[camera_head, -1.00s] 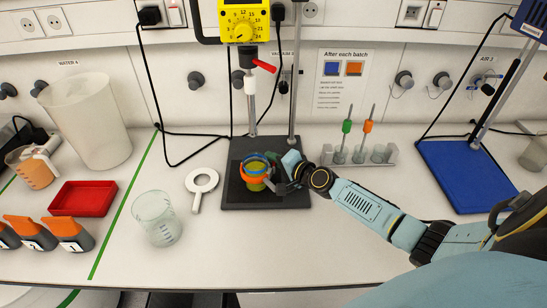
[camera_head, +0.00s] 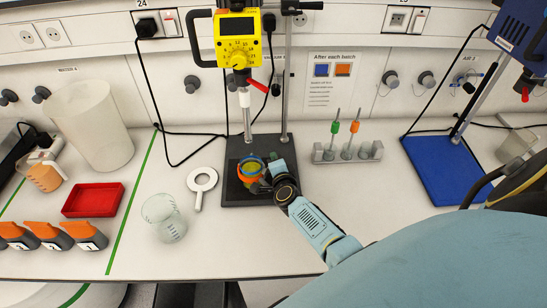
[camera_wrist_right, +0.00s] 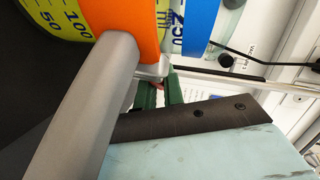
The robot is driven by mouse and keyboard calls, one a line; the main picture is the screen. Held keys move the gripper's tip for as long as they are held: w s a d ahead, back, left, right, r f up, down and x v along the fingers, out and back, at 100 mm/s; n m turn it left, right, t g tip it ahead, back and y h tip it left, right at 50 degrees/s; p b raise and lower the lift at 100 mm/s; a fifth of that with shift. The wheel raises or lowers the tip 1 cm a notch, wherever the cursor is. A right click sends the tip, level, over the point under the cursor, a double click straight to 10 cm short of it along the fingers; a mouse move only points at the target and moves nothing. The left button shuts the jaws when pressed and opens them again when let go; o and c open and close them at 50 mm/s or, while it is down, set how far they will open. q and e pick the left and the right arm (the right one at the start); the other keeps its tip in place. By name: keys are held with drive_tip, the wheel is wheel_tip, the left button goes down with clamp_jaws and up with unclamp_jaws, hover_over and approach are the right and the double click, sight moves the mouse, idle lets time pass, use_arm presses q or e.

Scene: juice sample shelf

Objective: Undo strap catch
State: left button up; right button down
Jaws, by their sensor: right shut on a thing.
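A small vessel (camera_head: 252,167) with a yellow-green scale stands on the black stand base (camera_head: 232,196) under the yellow mixer. An orange strap (camera_wrist_right: 135,30) goes round it, and a blue band (camera_wrist_right: 200,25) shows beside the strap. My right gripper (camera_head: 262,185) is at the vessel's front right side, shut at the strap. In the right wrist view its grey finger (camera_wrist_right: 85,115) lies against the strap's edge. The strap catch is mostly hidden by the gripper, so I cannot tell its position. My left gripper is out of view.
The yellow mixer (camera_head: 238,40) hangs above the vessel. A rack with green and orange stirrers (camera_head: 347,152) stands to the right. The bench front is clear.

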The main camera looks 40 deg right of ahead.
drive_tip(key=shift+s+m, duration=0.1)
drive_tip(key=shift+m, duration=0.2)
drive_tip(key=c, duration=1.5)
unclamp_jaws()
drive_tip(key=v, duration=1.3)
drive_tip(key=shift+s+a, duration=0.1)
drive_tip(key=shift+a, duration=0.15)
